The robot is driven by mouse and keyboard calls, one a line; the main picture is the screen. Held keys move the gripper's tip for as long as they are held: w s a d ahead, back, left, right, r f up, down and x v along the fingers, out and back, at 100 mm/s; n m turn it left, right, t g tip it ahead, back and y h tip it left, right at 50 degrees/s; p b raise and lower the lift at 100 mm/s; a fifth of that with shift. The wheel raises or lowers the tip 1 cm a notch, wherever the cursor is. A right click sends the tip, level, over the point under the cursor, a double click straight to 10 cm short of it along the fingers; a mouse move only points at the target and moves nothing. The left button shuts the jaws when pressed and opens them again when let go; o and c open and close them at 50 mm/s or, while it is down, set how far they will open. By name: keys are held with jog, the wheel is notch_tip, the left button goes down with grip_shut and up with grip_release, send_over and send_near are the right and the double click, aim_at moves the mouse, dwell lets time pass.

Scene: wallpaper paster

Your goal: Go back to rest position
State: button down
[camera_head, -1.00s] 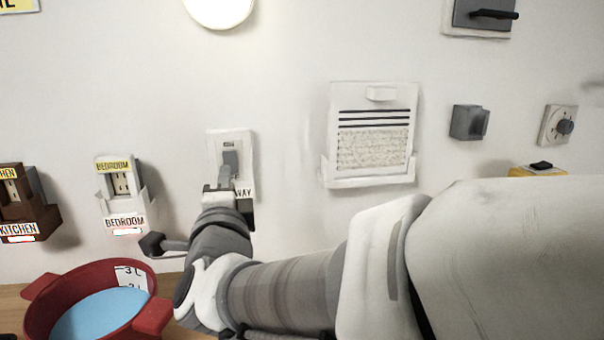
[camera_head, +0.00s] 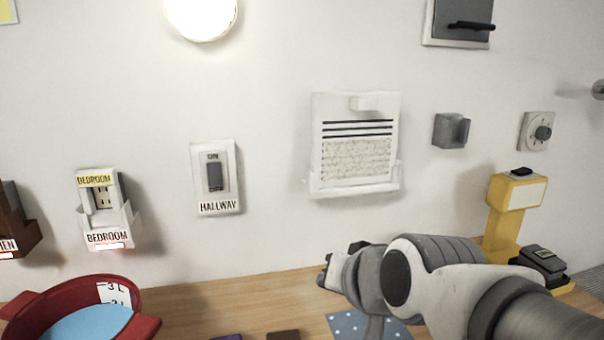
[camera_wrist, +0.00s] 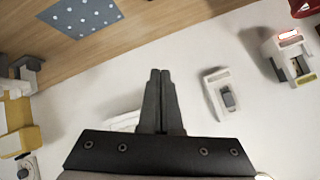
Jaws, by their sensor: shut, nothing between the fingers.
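My gripper (camera_wrist: 160,72) is shut and empty in the wrist view, its two dark fingers side by side. The hallway switch (camera_head: 214,178) is on the wall to the left, well apart from my gripper. It also shows in the wrist view (camera_wrist: 228,98), to the right of my fingers.
A red pot (camera_head: 128,322) with blue contents stands at the lower left. The bedroom outlet box (camera_head: 100,215) is on the wall above it. A yellow stand (camera_head: 502,222) is at the right. A dotted blue sheet (camera_head: 352,326) lies on the counter (camera_head: 200,300).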

jog(key=s+d+f+n+g+h+p, duration=0.2)
jog(key=s+d+f+g+h, duration=0.15)
jog(key=s+d, duration=0.7)
notch_tip(320, 180, up, 18)
jog(key=p, duration=1.8)
jog(key=shift+a+r, duration=0.2)
jog(key=shift+a, duration=0.05)
jog(key=shift+g, duration=0.25)
